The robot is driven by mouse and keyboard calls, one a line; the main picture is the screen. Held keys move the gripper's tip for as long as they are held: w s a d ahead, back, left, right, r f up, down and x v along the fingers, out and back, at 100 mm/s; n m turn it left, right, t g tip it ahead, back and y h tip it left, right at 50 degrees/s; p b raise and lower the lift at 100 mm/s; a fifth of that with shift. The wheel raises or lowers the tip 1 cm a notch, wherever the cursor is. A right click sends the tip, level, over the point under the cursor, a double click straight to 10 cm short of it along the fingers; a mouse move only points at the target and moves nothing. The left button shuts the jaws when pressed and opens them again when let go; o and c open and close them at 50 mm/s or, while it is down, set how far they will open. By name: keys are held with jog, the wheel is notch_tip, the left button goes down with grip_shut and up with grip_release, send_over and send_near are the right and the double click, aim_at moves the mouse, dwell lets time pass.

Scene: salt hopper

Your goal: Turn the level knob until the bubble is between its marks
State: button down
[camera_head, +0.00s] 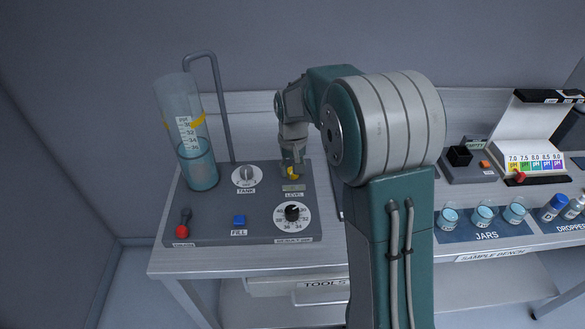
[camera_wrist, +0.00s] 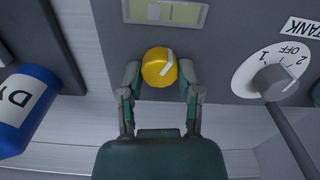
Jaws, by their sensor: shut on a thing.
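The yellow level knob (camera_wrist: 159,67) has a white pointer line slanting toward the upper right in the wrist view. In the head view the knob (camera_head: 293,175) shows just below my gripper (camera_head: 291,168). My gripper's two fingers (camera_wrist: 159,78) are shut on the knob, one on each side. The pale green level window (camera_wrist: 166,12) lies beside the knob, at the top edge of the wrist view. It also shows above the LEVEL label in the head view (camera_head: 293,188). The bubble's place between the marks is too small to tell.
The TANK dial (camera_head: 246,177) sits left of the knob, and a black numbered dial (camera_head: 292,214) sits below it. A clear tank (camera_head: 196,155), a blue FILL button (camera_head: 239,221) and a red-tipped lever (camera_head: 182,230) share the panel. Jars (camera_head: 482,215) stand at the right.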

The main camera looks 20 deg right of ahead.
jog(key=shift+c, duration=1.5)
grip_release()
jog(key=shift+f, duration=0.15)
notch_tip(320, 180, up, 12)
jog(key=shift+a, duration=0.1)
jog(key=s+r+t, duration=0.3)
jog(key=s+t, duration=0.2)
jog(key=s, duration=2.2)
jog(key=shift+s+n+t, duration=0.2)
jog(key=shift+n+t, duration=0.1)
jog(key=shift+n, duration=0.1)
